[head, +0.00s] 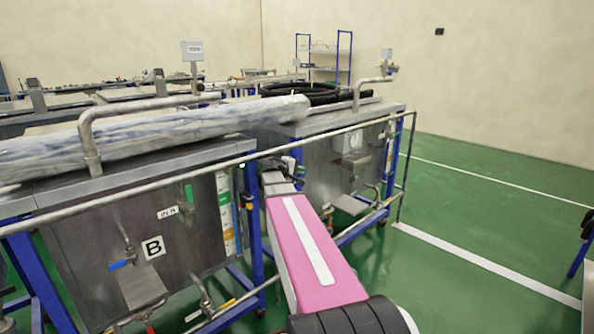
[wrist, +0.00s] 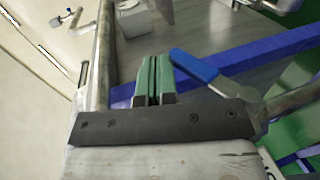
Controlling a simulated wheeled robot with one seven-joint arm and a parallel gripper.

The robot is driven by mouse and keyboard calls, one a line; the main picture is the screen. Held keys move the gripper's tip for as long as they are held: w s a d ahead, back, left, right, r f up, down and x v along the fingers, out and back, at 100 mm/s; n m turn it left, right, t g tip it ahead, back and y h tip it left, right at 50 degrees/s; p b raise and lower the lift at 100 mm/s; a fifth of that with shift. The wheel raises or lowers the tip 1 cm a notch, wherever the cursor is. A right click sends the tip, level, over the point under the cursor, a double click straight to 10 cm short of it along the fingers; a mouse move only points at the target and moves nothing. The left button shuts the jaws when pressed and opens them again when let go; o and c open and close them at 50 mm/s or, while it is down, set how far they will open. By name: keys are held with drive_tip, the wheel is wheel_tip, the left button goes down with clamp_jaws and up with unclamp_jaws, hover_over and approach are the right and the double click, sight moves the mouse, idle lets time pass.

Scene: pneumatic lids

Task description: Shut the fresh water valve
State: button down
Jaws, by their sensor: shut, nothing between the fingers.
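A valve lever with a blue handle (wrist: 194,66) shows in the wrist view, just right of my gripper (wrist: 153,80), joined to a metal pipe. The lever slants from upper left to lower right. My gripper's green fingers are shut together and empty, apart from the handle's tip by a small gap. In the head view my gripper (head: 280,164) is small and dark, between the two tanks near the railing. Another blue-handled valve (head: 122,264) is on the front of the tank marked B. No label tells which valve is the fresh water one.
A metal railing (head: 345,131) runs across the fronts of the tanks close to my arm. The tank marked B (head: 85,225) stands at left and a second steel tank (head: 325,165) behind it. Open green floor (head: 470,215) lies to the right.

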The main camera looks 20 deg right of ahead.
drive_tip(key=shift+w+d+f, duration=0.15)
drive_tip(key=shift+d+f, duration=0.25)
drive_tip(key=shift+w+d+f+g+y, duration=0.1)
drive_tip(key=shift+d+f+g+y, duration=0.2)
drive_tip(key=shift+y, duration=0.3)
drive_tip(key=shift+d+f, duration=0.1)
drive_tip(key=shift+f, duration=0.15)
drive_tip(key=shift+d+f, duration=0.1)
drive_tip(key=shift+f, duration=0.05)
drive_tip(key=v, duration=0.7)
idle(0.3)
